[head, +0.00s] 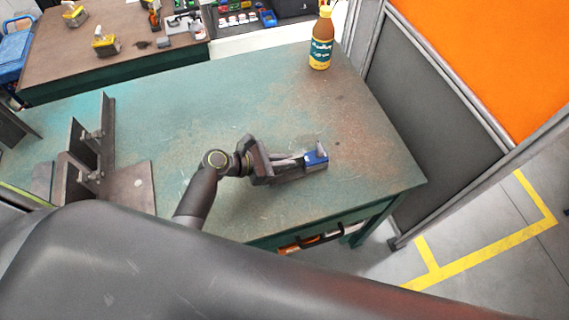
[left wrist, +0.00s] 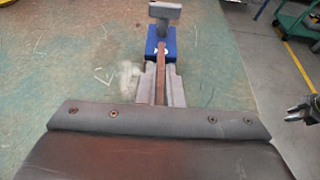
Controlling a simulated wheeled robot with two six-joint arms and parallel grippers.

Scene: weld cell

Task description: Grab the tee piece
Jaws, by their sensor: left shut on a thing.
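My left gripper (head: 300,158) is low over the green table near its front edge and points right; its two grey fingers show in the left wrist view (left wrist: 161,82). The fingers are shut on the tee piece, whose rust-brown strip (left wrist: 161,75) runs between them. A blue block (head: 317,161) lies just past the fingertips, and it also shows in the left wrist view (left wrist: 151,47). A grey T-shaped end (left wrist: 165,12) stands at the far side of the block. The fingers hide part of the held piece. A dark part at the left wrist view's right edge may be my right gripper (left wrist: 301,110).
The green table (head: 240,110) is clear around the gripper. A brown bottle (head: 321,40) stands at its back right. A steel fixture (head: 95,160) with upright plates is at the left. A grey and orange partition (head: 430,110) borders the right side.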

